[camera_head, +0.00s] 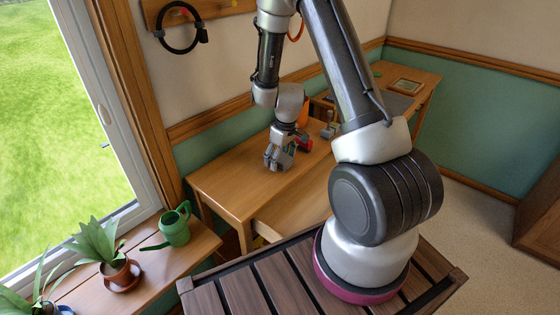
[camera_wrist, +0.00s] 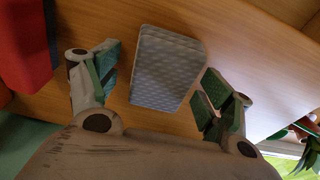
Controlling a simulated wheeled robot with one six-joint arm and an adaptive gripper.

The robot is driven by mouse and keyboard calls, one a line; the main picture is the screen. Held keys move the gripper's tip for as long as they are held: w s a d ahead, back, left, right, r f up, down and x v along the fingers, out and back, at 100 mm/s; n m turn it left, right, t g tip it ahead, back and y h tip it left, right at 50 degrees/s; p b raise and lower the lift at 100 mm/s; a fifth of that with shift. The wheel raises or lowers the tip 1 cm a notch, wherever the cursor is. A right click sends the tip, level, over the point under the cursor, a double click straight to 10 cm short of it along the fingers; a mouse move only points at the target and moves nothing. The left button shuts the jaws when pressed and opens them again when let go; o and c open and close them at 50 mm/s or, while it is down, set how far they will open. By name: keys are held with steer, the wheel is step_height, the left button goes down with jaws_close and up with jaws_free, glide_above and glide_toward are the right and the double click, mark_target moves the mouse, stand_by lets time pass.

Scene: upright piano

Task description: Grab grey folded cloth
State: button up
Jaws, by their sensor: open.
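The grey folded cloth (camera_wrist: 166,68) lies on the wooden table in the wrist view, a light grey patterned block with rounded edges. My gripper (camera_wrist: 158,88) is open, with one green-padded finger on each side of the cloth. The cloth sits between and slightly beyond the fingertips, and neither finger clearly touches it. The cloth is hidden there behind the gripper.
A red object (camera_wrist: 22,45) is close beside the left finger in the wrist view. It also shows right of my gripper in the head view (camera_head: 304,144). A pulled-out drawer (camera_head: 290,215) is below the table front. A green watering can (camera_head: 174,228) and potted plant (camera_head: 115,268) stand by the window.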

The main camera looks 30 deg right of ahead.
steer(key=shift+f, duration=0.25)
stand_by(0.4)
steer(key=shift+c, duration=0.2)
steer(key=shift+s, duration=0.1)
steer(key=c, duration=0.9)
